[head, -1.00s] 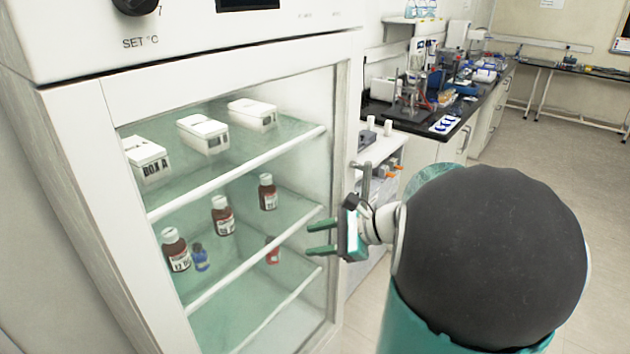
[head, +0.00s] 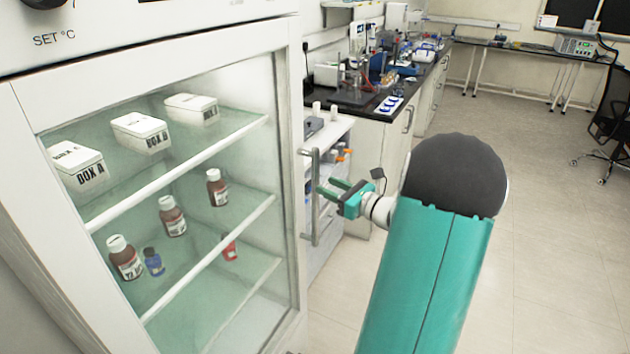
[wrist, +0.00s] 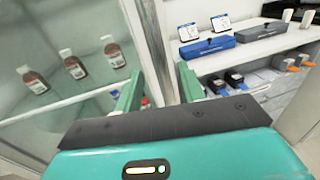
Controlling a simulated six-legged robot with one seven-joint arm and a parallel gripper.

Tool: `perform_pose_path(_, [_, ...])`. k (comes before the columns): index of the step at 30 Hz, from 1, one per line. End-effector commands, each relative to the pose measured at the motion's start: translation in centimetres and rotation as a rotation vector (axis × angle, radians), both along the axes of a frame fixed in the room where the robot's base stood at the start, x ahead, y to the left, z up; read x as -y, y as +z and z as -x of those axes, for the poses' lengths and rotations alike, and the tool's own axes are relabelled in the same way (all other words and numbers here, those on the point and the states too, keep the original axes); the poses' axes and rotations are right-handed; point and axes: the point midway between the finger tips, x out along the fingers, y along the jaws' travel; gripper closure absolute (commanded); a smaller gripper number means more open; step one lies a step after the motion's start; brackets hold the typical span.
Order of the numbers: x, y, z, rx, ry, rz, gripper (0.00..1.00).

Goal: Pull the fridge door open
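The fridge is a white cabinet with a glass door (head: 268,88), which looks shut. A vertical grey bar handle (head: 315,222) stands out from the door's right edge. My gripper (head: 325,187) is at handle height, to its right, with green fingers pointing left at the bar. The fingertips are close to the handle; I cannot tell whether they touch it. In the wrist view my gripper (wrist: 158,82) is open, its two fingers well apart. A pale upright strip, the handle or door edge, shows between them.
Boxes (head: 140,130) and brown bottles (head: 172,215) stand on shelves behind the glass. A white shelf unit with a blue case (wrist: 208,46) is right beside the fridge. A black-topped bench (head: 370,105) runs behind. The floor (head: 550,250) at right is clear.

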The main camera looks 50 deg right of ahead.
Motion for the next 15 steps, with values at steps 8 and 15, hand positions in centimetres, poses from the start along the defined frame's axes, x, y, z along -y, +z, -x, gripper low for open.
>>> perform_pose_path(8, [-0.4, 0.0, -4.6, 0.0, 0.001, 0.001, 0.6])
perform_pose_path(15, [-0.5, 0.0, -5.7, -0.001, 0.0, 0.001, 0.6])
